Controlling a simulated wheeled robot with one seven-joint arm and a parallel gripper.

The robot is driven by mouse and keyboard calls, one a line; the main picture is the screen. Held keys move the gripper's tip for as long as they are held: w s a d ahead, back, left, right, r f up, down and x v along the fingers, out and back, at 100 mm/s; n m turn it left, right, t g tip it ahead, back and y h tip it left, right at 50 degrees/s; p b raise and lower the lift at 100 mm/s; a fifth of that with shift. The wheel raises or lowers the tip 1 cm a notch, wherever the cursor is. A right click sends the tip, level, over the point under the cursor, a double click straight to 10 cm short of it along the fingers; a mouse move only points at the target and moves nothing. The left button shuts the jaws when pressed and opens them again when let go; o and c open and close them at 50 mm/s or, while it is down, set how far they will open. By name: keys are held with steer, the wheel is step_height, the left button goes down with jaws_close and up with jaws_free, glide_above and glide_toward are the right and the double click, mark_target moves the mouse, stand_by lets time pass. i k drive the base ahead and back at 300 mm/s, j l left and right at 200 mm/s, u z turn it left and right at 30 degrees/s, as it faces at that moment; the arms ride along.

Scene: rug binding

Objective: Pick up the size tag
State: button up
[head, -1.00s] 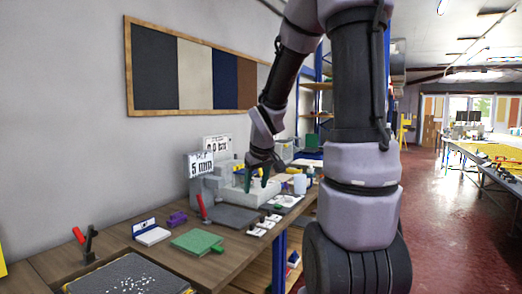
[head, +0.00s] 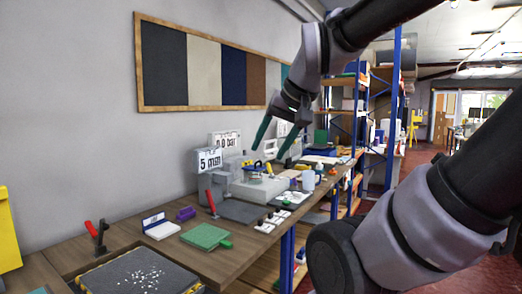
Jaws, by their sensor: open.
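My gripper (head: 268,153) is open and empty. Its two green fingers point down, in front of the wall and above the grey machine (head: 262,188) on the bench. Several small white tags or cards with dark parts (head: 272,221) lie in a row near the bench's front edge, below and apart from my gripper. I cannot tell which of them, if any, is the size tag; the writing is too small.
The wooden bench (head: 228,262) holds a green pad (head: 206,236), a purple block (head: 186,213), a red-handled clamp (head: 97,235), a dark mat (head: 243,211) and a "5 mm" display (head: 209,160). A grey mug (head: 308,180) stands farther right. Blue-framed shelves (head: 348,130) stand beyond.

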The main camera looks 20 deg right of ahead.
mark_target(272, 220)
steer(key=i+l+z, duration=0.1)
steer(key=i+l, duration=0.25)
steer(key=i+l+z, duration=0.1)
steer(key=i+l, duration=0.15)
steer(key=i, duration=0.2)
steer(key=i+l+z, duration=0.1)
steer(key=i+l, duration=0.2)
steer(key=i, duration=0.1)
